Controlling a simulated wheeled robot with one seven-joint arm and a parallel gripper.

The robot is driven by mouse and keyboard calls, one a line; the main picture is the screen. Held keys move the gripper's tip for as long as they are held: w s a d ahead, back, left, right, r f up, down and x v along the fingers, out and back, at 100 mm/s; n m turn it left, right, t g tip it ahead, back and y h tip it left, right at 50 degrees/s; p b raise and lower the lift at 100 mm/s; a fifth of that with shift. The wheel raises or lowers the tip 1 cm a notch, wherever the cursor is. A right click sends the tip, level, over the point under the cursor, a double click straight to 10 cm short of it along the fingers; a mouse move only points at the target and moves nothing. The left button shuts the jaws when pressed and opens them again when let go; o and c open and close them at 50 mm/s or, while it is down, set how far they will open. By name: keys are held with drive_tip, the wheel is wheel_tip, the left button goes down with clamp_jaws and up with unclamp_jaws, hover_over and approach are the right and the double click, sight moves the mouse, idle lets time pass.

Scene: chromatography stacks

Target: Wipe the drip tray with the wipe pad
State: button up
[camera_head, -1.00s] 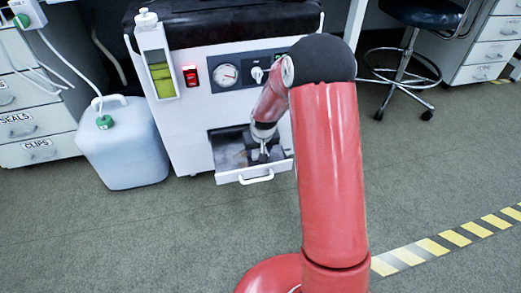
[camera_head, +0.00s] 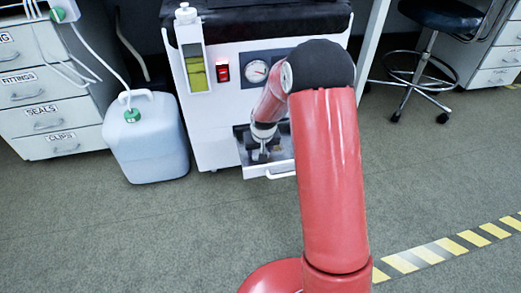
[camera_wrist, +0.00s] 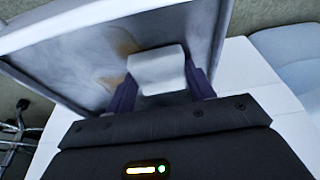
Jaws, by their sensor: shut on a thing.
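The drip tray (camera_head: 256,173) is a pulled-out metal drawer low on the front of the white machine, with a handle on its front. In the wrist view the tray floor (camera_wrist: 75,55) is grey and streaked, with brown stains (camera_wrist: 124,45) beside the pad. My gripper (camera_head: 262,152) is down in the tray, near its left side. In the wrist view my gripper (camera_wrist: 160,85) is shut on the white wipe pad (camera_wrist: 157,68), which is at the tray floor; I cannot tell whether it touches. My arm hides the tray's right part in the head view.
A white jug (camera_head: 147,145) with a green cap and tube stands on the floor left of the machine (camera_head: 212,125). Labelled drawers (camera_head: 45,115) are at far left. A stool (camera_head: 420,70) is at back right. The floor in front is clear, with a striped line at right.

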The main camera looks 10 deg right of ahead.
sight(259, 152)
wheel_tip(259, 152, up, 2)
drive_tip(key=shift+a+r+p, duration=0.15)
drive_tip(key=shift+r+p, duration=0.1)
drive_tip(key=shift+p, duration=0.4)
drive_tip(key=shift+r+p, duration=1.8)
drive_tip(key=shift+r, duration=0.95)
drive_tip(key=shift+s, duration=0.1)
